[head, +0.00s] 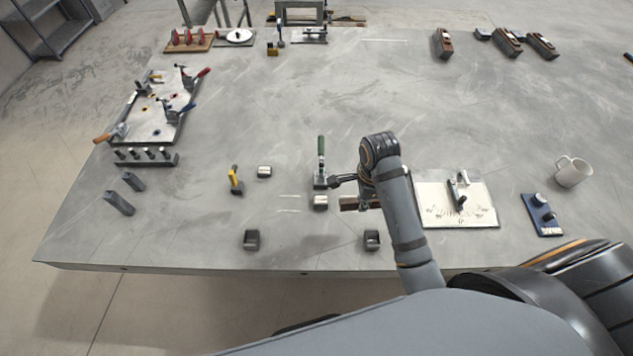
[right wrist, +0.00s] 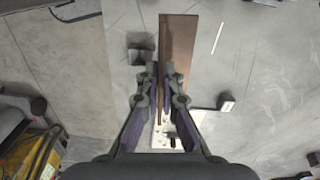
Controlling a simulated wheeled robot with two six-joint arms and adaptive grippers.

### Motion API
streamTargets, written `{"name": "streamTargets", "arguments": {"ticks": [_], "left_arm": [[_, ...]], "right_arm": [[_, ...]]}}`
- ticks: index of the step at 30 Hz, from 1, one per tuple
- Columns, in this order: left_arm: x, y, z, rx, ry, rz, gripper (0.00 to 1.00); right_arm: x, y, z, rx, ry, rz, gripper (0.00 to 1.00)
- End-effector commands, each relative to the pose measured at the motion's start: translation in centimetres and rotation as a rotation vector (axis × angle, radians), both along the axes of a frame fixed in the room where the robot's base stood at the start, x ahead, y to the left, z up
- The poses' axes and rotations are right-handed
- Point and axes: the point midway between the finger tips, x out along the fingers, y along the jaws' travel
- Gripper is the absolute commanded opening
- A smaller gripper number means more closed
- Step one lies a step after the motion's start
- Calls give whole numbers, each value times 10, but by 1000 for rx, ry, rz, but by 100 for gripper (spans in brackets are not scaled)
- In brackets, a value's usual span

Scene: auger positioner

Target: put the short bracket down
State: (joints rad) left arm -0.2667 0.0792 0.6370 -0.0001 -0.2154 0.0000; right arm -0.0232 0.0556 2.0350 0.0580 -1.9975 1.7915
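The short bracket (head: 352,203) looks like a brown bar with a darker side face. In the head view it shows under my right gripper (head: 350,188), partly hidden by my arm. In the right wrist view the bracket (right wrist: 178,45) runs up from between the two fingers of my right gripper (right wrist: 160,85), which look closed on its sides. I cannot tell how high it is above the table. A small grey block (head: 320,203) stands just left of the bracket, and a green-handled clamp (head: 321,160) stands behind that block. My left gripper is not in view.
More small blocks (head: 252,240) (head: 372,240) (head: 264,172) and a yellow-handled tool (head: 235,180) stand on the grey table (head: 290,100). A pale board (head: 430,205), a blue fixture (head: 541,213) and a white mug (head: 572,172) are at right. The table's middle back is clear.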

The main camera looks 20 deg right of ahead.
Motion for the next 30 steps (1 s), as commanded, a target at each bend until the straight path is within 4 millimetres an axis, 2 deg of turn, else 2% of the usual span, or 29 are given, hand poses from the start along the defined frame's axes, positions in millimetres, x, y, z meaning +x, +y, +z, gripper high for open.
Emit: {"name": "streamTargets", "arguments": {"ticks": [6,10,11,13,18,23,27,30], "left_arm": [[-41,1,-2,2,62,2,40],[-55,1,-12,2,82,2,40],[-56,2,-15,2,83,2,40],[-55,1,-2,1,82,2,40],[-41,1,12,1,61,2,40],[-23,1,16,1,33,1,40],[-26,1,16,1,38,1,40],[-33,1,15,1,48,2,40]], "right_arm": [[-3,-1,6,0,0,-90,0],[10,9,-4,5,-2,-90,0],[16,14,-8,7,-3,-89,0],[31,26,-8,8,2,-87,0],[71,54,-29,4,2,-83,0],[94,69,-67,0,0,-84,0],[105,76,-85,0,0,-85,0],[108,78,-89,0,-2,-85,0]]}}
